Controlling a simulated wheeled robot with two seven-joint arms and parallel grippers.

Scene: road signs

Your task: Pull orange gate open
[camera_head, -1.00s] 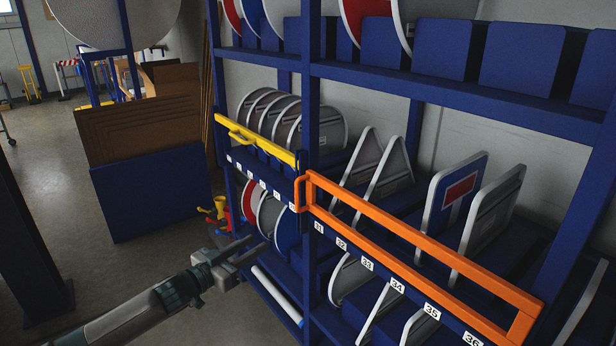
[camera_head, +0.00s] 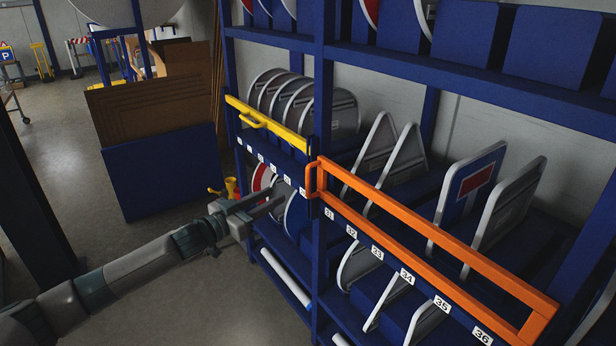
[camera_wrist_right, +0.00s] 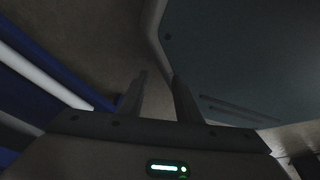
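The orange gate (camera_head: 440,236) is a long rectangular frame lying along the front of the rack's middle shelf, in line with the shelf edge. Its small orange handle (camera_head: 313,180) is at its left end, beside the blue post. My left gripper (camera_head: 279,197) is open and empty, to the left of and slightly below the handle, apart from it, in front of the lower shelf's round signs. My right gripper shows only in the right wrist view (camera_wrist_right: 160,85), with its fingers apart and nothing between them.
A closed yellow gate (camera_head: 268,123) is left of the post, above my left gripper. Blue rack posts (camera_head: 322,100) and shelves with round, triangular and rectangular signs stand close. A blue bin with brown boards (camera_head: 165,170) is at the left. Floor between is clear.

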